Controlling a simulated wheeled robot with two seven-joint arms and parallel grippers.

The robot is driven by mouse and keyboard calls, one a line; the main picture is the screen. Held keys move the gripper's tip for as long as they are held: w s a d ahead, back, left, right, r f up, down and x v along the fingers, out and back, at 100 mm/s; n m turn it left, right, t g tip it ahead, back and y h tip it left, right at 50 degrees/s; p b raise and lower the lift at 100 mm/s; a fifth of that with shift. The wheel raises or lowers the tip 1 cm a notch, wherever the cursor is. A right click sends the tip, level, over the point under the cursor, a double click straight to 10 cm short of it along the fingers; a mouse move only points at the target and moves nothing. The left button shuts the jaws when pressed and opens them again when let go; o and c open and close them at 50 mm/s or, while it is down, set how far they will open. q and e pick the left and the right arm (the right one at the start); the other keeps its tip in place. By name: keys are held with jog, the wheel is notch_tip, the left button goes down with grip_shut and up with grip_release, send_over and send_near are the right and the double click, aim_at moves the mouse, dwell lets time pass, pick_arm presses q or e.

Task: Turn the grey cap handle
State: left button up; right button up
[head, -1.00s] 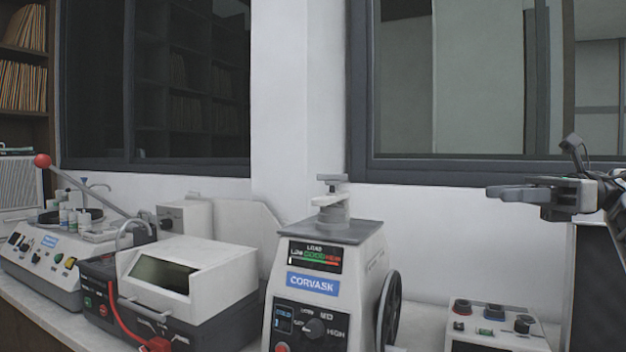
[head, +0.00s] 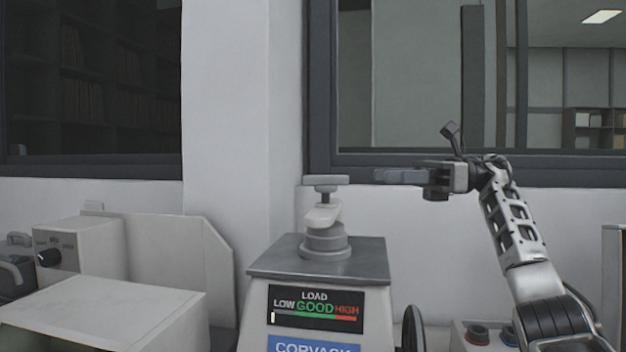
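The grey cap handle (head: 325,183) is a short T-shaped bar on a stem, above a light arm and a round grey cap (head: 325,243). It stands on the flat grey top of the mounting press (head: 272,268). The press's load display shows LOW, GOOD and HIGH, with a small pale mark at the low end. My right gripper (head: 378,176) is to the right of the handle at about its height in the picture, fingers pointing left. It appears apart from the handle. Its finger gap is seen edge-on, so its opening is unclear. My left gripper is out of view.
A white-lidded machine (head: 110,310) stands at the lower left, with a grey-white box with a black knob (head: 85,248) behind it. A black handwheel (head: 412,328) is on the press's right side. A small button box (head: 478,335) is at lower right.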

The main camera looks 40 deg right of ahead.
aim_at(319, 177)
jog(key=p+x, duration=0.1)
jog(key=x, duration=1.2)
jog(key=shift+a, duration=0.1)
grip_shut()
